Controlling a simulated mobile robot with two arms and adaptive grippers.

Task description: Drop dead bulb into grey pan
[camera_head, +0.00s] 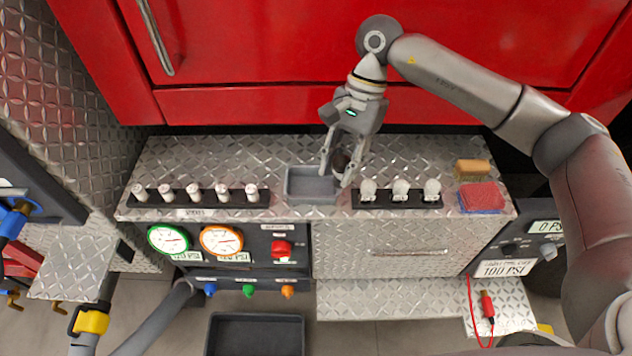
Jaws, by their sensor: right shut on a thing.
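The grey pan (310,197) sits on the diamond-plate bumper top, near the middle, and looks empty. My right gripper (338,172) comes down from above, just right of the pan. It is shut on a dark bulb (341,160), which shows between its fingers. The fingertips are close to the pan's right edge; whether they are over it or beside it is hard to tell. My left gripper does not show.
A black holder (396,203) with several white bulbs stands right of the pan. Another holder (196,203) with several white-topped pieces stands left. A yellow sponge (472,169) and a red sponge (481,196) lie far right. A dark bin (254,335) is on the floor.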

